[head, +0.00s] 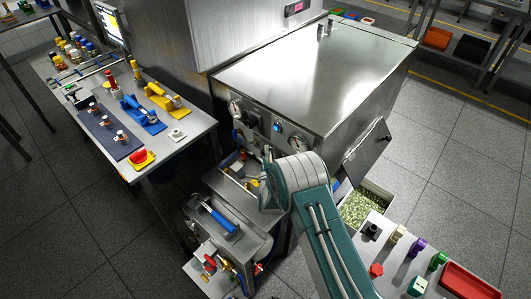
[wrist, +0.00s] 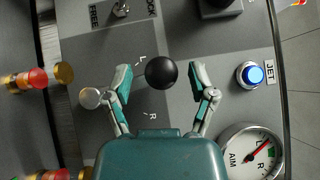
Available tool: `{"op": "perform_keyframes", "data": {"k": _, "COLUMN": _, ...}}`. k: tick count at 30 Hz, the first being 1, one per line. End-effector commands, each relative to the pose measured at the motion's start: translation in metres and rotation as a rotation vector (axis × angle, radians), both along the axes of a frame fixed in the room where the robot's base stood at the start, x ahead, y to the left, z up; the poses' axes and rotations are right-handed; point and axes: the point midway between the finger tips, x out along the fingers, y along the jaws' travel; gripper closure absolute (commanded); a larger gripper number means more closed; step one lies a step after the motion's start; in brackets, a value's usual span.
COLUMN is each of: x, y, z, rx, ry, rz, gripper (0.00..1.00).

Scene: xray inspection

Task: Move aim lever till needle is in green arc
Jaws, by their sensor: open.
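The aim lever shows in the wrist view as a round black knob (wrist: 161,72) on a grey panel, between L and R marks. My gripper (wrist: 161,78) is open, with one finger on each side of the knob; a gap shows on both sides. The AIM gauge (wrist: 248,153) is at the lower right of the wrist view, partly cut off. Its red needle points up and right, close to a bit of green; I cannot tell if it lies inside the green arc. In the head view my arm hides the lever and fingertips.
A blue JET button (wrist: 251,75) sits right of the knob. A FREE-marked toggle switch (wrist: 121,9) is at the top. Red and yellow fittings (wrist: 38,77) stick out at the left. In the head view, the steel cabinet (head: 310,75) stands behind my arm.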

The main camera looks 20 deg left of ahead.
Motion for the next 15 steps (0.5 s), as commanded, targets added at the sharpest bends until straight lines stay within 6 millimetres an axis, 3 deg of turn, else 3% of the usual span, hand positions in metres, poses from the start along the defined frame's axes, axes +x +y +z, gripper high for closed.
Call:
{"op": "perform_keyframes", "data": {"k": 11, "x": 0.0067, "y": 0.0028, "z": 0.0007, "rx": -0.001, "ry": 0.001, "rz": 0.000, "gripper": 0.27}}
{"op": "perform_keyframes", "data": {"k": 14, "x": 0.0066, "y": 0.0025, "z": 0.0008, "rx": -0.001, "ry": 0.001, "rz": 0.000, "gripper": 0.67}}
{"op": "perform_keyframes", "data": {"k": 15, "x": 0.0066, "y": 0.0024, "z": 0.0009, "rx": -0.001, "ry": 0.001, "rz": 0.000, "gripper": 0.85}}
